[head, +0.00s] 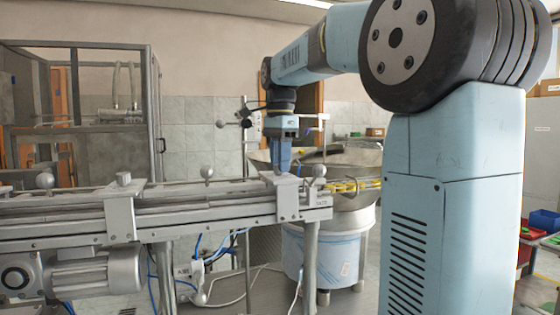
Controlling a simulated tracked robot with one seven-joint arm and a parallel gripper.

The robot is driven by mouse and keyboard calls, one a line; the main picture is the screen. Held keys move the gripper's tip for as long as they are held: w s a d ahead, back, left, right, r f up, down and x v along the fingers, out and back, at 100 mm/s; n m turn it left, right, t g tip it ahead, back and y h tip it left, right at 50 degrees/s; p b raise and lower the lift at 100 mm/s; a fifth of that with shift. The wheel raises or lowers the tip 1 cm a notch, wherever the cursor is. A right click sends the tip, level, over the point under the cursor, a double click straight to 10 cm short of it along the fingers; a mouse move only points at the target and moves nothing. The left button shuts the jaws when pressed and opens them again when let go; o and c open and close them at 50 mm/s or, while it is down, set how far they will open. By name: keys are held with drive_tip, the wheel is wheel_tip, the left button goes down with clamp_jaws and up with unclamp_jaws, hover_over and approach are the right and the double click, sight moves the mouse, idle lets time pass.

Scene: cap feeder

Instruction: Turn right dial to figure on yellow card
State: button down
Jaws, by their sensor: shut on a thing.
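My gripper (281,168) points straight down over the right-hand bracket (288,203) at the conveyor's right end. Its blue fingers are shut at the bracket's top, where the right dial sits. The fingers hide the dial, and its figures cannot be read from here. A similar bracket (122,215) stands further left on the conveyor, with a small grey block (123,179) on top. I cannot make out a yellow card or a figure on one in this view.
The conveyor (200,212) runs across the left, with ball-topped knobs (207,172) along it. Behind its right end stands a steel bowl feeder (345,214) with a row of yellow pieces (350,185). A framed enclosure (152,110) is at the back left.

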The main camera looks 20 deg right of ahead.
drive_tip(key=m, duration=0.4)
drive_tip(key=shift+r+m, duration=0.1)
drive_tip(key=shift+m, duration=0.2)
drive_tip(key=shift+a+m, duration=0.1)
drive_tip(key=shift+m, duration=1.9)
drive_tip(key=c, duration=0.8)
unclamp_jaws()
wheel_tip(320, 180, up, 14)
drive_tip(key=shift+f, duration=0.2)
